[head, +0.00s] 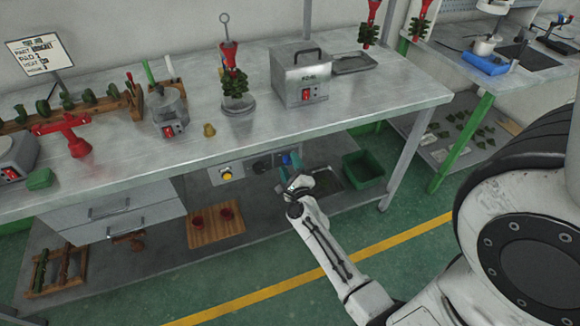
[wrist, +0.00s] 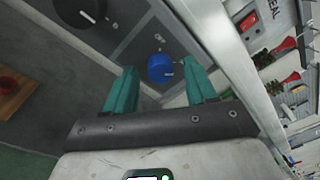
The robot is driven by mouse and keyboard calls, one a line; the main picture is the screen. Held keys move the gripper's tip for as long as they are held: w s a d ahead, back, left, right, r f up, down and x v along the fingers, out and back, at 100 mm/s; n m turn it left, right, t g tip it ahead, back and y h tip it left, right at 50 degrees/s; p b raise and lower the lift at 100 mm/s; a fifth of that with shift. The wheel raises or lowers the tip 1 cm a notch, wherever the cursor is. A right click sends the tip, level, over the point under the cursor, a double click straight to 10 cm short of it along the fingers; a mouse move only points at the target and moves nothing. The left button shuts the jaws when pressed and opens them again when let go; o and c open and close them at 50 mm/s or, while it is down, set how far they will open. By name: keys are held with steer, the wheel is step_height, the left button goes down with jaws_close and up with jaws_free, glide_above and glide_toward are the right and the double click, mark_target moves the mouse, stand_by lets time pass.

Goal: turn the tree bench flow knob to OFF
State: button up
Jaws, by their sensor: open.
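A black knob (wrist: 82,11) with a white mark is at the upper left.
The steel bench top (head: 200,150) overhangs the panel. A yellow button (head: 226,174) and a black knob (head: 262,166) are left of my gripper. A green bin (head: 363,170) stands to the right on the lower shelf, and a wooden board (head: 215,236) with red cups lies to the left.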

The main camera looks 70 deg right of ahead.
steer(key=shift+d, duration=0.1)
jaws_close()
stand_by(0.5)
steer(key=n, duration=0.4)
steer(key=shift+f+n, duration=0.1)
steer(key=shift+n, duration=0.3)
steer(key=n, duration=0.4)
steer(key=shift+n+t, duration=0.3)
steer(key=shift+n, duration=0.1)
steer(key=n, duration=0.4)
steer(key=shift+n+t, duration=0.3)
steer(key=shift+n, duration=0.1)
steer(key=shift+f+n+t, duration=0.1)
steer(key=shift+n+t, duration=0.2)
steer(key=shift+n, duration=2.1)
